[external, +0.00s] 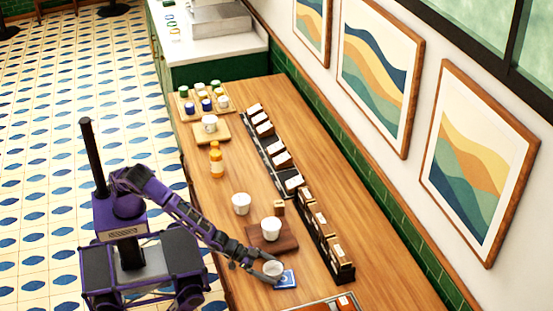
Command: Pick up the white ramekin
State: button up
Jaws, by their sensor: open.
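A small white cup-shaped vessel (273,268), which looks like the white ramekin, stands upright at the near end of the wooden counter, beside or partly over a blue-and-white tile (286,281). My gripper (264,270) is low at its left side, with its open fingers close to it. Whether the fingers touch it or reach around it is too small to tell. A similar white cup (271,229) stands on a dark brown board (287,240), and another white cup (241,204) stands on the bare counter farther back.
A long dark rack (276,172) of packets and boxes runs along the counter's right side. Beyond are a board (218,137) with a white cup and a tray of coloured jars. An orange-red tray (320,306) lies at the near edge.

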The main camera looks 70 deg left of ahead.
aim_at(284, 283)
jog(key=c, duration=1.3)
notch_tip(284, 283, up, 10)
jog(key=w+d+p, duration=0.3)
notch_tip(284, 283, down, 10)
jog(key=shift+a+r+b, duration=0.15)
jog(key=shift+r+b, duration=0.05)
jog(key=shift+b, duration=0.9)
